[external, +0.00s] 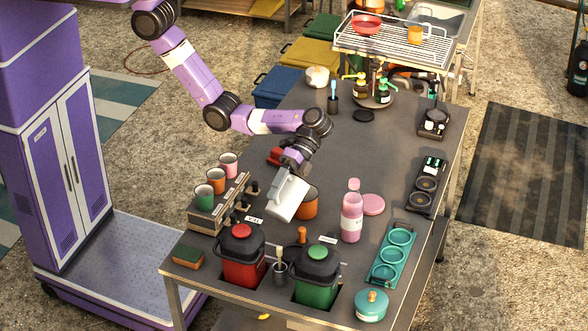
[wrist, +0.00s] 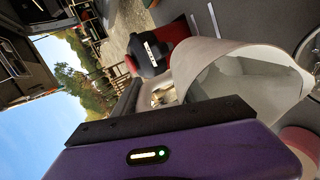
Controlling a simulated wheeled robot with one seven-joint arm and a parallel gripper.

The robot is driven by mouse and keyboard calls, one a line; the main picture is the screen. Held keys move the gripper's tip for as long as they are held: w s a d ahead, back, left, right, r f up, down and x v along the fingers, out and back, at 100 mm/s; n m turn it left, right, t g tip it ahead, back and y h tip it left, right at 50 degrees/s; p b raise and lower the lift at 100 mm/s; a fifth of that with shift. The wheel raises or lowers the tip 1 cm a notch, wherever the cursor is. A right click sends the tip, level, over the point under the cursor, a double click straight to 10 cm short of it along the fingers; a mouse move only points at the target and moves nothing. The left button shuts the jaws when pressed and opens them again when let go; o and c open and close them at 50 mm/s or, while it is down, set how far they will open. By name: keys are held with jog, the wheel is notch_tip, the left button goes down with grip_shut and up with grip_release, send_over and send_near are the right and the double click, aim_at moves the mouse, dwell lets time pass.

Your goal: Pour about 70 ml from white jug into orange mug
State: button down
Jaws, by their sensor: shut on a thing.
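The white jug (external: 285,198) is held in the air above the table, clearly tilted. My gripper (external: 291,168) is shut on it. In the wrist view the jug's wide pale rim (wrist: 215,62) and grey inside show beyond the gripper; I cannot tell the liquid level or see a stream. The orange mug (external: 311,206) stands upright on the table just right of and partly behind the jug, which hides its left side. Whether the jug's lip is over the mug's opening I cannot tell. The mug's contents are hidden.
A red canister (external: 243,268) and a green canister (external: 317,284) stand in front of the jug. A pink bottle (external: 351,220) is to the right.

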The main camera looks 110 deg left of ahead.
jog(key=shift+w+a+r, duration=0.1)
jog(key=shift+a+r, duration=0.05)
jog(key=shift+r, duration=0.1)
dwell(0.7)
jog(key=shift+s+d+f+y+p, duration=0.2)
jog(key=shift+d+f+y+p, duration=0.15)
jog(key=shift+d+y+p, duration=0.45)
jog(key=shift+a+f+p, duration=0.1)
jog(key=shift+f+p, duration=0.05)
jog(key=shift+p, duration=0.75)
jog(key=shift+f+y, duration=0.5)
jog(key=d+r+y+p, duration=0.1)
jog(key=y+p, duration=0.1)
jog(key=p, duration=0.2)
jog(key=shift+s+d+r+t, duration=0.1)
jog(key=shift+r+t, duration=0.05)
jog(key=shift+t, duration=0.25)
jog(key=shift+d+r, duration=0.15)
jog(key=shift+r, duration=0.05)
jog(key=shift+s+d+r+t+y, duration=0.3)
jog(key=shift+d+y, duration=0.45)
jog(key=shift+y, duration=0.45)
jog(key=shift+s+d+r+t+y, duration=0.15)
jog(key=shift+d+r+y, duration=0.25)
jog(key=shift+d+y, duration=0.6)
jog(key=shift+s+d+r+t+y, duration=0.1)
jog(key=shift+d+r+t+y, duration=0.3)
jog(key=shift+y, duration=1)
